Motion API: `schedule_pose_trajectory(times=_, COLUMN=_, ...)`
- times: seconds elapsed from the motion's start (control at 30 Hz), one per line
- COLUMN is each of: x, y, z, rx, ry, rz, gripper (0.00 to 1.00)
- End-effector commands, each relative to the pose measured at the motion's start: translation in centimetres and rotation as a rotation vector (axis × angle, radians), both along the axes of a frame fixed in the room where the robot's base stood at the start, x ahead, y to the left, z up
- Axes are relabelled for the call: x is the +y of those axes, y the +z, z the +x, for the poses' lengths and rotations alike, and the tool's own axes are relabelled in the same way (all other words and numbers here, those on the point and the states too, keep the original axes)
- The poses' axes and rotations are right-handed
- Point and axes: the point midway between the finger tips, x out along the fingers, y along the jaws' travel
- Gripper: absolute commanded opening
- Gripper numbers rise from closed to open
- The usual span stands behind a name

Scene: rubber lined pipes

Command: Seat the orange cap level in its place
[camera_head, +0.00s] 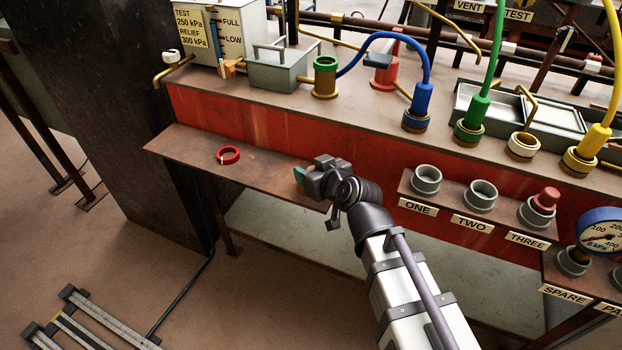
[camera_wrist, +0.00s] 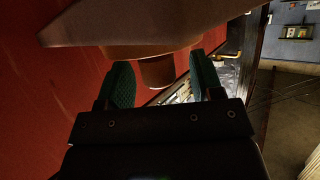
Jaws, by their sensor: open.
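The orange cap (camera_wrist: 156,72) shows in the wrist view as a dull orange-brown piece with a wide rim and a narrower knob. Its knob lies between the two green finger pads of my gripper (camera_wrist: 157,84), with a visible gap to the pads. In the head view my gripper (camera_head: 304,181) is at the right end of the brown shelf (camera_head: 250,172). The cap is mostly hidden there; only a small orange bit shows by the fingers. Grey sockets ONE (camera_head: 426,179) and TWO (camera_head: 480,195) look open. Socket THREE (camera_head: 534,212) holds a red cap (camera_head: 545,199).
A red ring (camera_head: 229,155) lies on the shelf. The red wall (camera_head: 250,125) rises behind the shelf. Coloured hoses, including a blue plug (camera_head: 418,105), stand on the bench above. A blue gauge (camera_head: 599,232) is at the right.

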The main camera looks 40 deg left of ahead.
Motion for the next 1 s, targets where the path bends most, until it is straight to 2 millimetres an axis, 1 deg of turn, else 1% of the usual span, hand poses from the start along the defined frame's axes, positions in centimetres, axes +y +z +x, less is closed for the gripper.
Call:
schedule_pose_trajectory(times=0.03, x=0.0, y=0.0, z=0.0, rx=0.000, ry=0.000, rz=0.000, gripper=0.58)
schedule_pose_trajectory(times=0.07, x=0.0, y=0.0, z=0.0, rx=0.000, ry=0.000, rz=0.000, gripper=0.55)
schedule_pose_trajectory(times=0.6, x=0.0, y=0.0, z=0.0, rx=0.000, ry=0.000, rz=0.000, gripper=0.04)
schedule_pose_trajectory(times=0.87, x=0.0, y=0.4, z=0.0, rx=0.000, ry=0.000, rz=0.000, gripper=0.03)
schedule_pose_trajectory(times=0.97, x=0.0, y=1.6, z=0.0, rx=0.000, ry=0.000, rz=0.000, gripper=0.03)
schedule_pose_trajectory(times=1.0, x=0.0, y=2.4, z=0.0, rx=0.000, ry=0.000, rz=0.000, gripper=0.03)
